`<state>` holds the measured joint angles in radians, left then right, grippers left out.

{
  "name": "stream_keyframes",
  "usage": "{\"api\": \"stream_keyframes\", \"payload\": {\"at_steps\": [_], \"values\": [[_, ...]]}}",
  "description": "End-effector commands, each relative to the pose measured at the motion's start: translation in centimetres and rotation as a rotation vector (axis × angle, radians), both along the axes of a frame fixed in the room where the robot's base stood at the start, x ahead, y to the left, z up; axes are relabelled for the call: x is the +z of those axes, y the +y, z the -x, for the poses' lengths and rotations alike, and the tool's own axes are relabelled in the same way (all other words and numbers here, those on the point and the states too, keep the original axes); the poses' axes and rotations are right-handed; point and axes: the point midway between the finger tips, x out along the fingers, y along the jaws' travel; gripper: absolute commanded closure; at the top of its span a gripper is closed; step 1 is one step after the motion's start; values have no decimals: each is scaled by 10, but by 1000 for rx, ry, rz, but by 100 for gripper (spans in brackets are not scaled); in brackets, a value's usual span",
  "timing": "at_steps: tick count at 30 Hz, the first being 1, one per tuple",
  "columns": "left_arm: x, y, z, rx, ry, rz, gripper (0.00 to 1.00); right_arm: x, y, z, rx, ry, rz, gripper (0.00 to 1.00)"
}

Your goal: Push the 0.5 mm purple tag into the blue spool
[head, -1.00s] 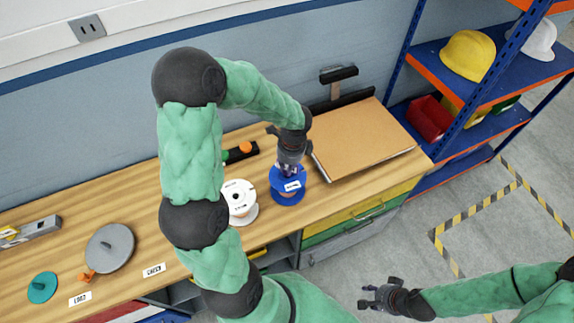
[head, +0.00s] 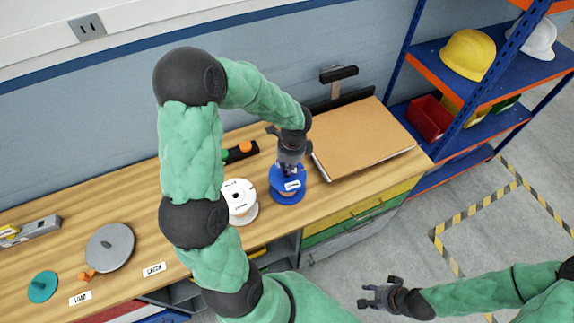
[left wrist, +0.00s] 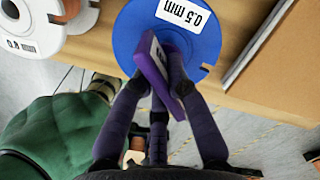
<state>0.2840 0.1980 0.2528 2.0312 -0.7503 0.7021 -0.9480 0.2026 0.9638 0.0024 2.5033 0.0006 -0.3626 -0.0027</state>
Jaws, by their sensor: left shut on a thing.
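The blue spool (head: 287,183) stands on the workbench and carries a white 0.5 mm label. In the left wrist view the blue spool (left wrist: 205,52) fills the top middle. My left gripper (head: 288,168) is right over the spool, its fingers shut on the purple tag (left wrist: 160,68). The tag is tilted and overlaps the spool's top face in the left wrist view. I cannot tell whether its lower end is inside the spool's hole, which the tag and fingers hide. My right gripper (head: 378,297) is open and empty, away from the bench at the lower right.
A white spool (head: 239,201), labelled 0.8 mm, stands close to the left of the blue spool. A brown board (head: 362,138) lies to the right. A dark holder with an orange knob (head: 245,147) is behind. A grey disc (head: 110,248) lies at the left.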

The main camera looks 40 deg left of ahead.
Motion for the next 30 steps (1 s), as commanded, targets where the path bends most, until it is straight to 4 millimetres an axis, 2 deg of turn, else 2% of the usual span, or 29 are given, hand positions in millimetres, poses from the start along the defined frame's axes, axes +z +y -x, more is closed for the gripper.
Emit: {"api": "stream_keyframes", "payload": {"at_steps": [19, 30], "values": [[-21, 0, 0, 1, 0, 0, 100, -15, 0, 0, 0, 0, 0, 60], [-20, 0, 0, 0, 0, 0, 100, -15, 0, 0, 0, 0, 0, 60]]}}
